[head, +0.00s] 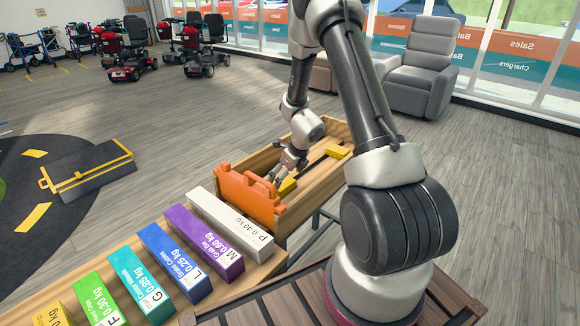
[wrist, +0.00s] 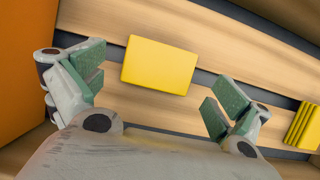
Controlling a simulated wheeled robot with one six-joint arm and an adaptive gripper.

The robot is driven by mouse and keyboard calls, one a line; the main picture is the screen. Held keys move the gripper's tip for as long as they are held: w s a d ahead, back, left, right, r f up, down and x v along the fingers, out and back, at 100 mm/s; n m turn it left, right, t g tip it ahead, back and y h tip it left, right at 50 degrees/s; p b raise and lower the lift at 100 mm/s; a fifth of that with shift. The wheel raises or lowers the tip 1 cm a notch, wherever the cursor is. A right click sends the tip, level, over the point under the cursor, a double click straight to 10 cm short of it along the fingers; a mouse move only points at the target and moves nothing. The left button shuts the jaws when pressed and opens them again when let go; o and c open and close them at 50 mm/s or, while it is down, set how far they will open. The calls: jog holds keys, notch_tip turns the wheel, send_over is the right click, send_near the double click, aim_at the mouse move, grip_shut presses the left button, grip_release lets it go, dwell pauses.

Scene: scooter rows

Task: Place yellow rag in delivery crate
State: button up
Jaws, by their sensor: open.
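A wooden slatted crate (head: 314,192) stands at the centre of the head view, probably the delivery crate. A flat yellow block (head: 287,187) lies inside, near its orange end. In the wrist view this yellow block (wrist: 158,65) rests on the slats between my fingers, with gaps on both sides. A second yellow piece (head: 338,151) lies farther along the crate; a ridged yellow piece (wrist: 303,126) shows at the right edge of the wrist view. I cannot tell which one is the rag. My gripper (head: 278,177) is open and empty, low over the crate; its fingertips (wrist: 157,76) also show in the wrist view.
An orange toolbox-shaped piece (head: 247,194) stands upright at the crate's near-left end. A row of labelled boxes, including a white one (head: 229,220) and a purple one (head: 204,243), lies on a wooden surface beside it. Scooters (head: 128,66) and a grey armchair (head: 424,70) stand farther back.

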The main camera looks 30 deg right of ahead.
jog(key=s+a+r+n, duration=0.1)
jog(key=s+r+n, duration=0.35)
jog(key=r, duration=0.45)
jog(key=s+a+r+n, duration=0.2)
jog(key=s+r+n, duration=0.3)
jog(key=r, duration=0.4)
jog(key=s+a+r+n, duration=0.1)
jog(key=s+r+n, duration=0.4)
jog(key=r, duration=0.5)
jog(key=s+d+r+n+h, duration=0.1)
jog(key=s+r+n, duration=0.3)
jog(key=s+n, duration=0.4)
jog(key=s+d+r+n, duration=0.1)
jog(key=s+r+n, duration=0.3)
jog(key=s+n, duration=0.5)
jog(key=shift+s+d+h, duration=0.15)
jog(key=shift+s+h, duration=0.15)
jog(key=shift+h, duration=0.1)
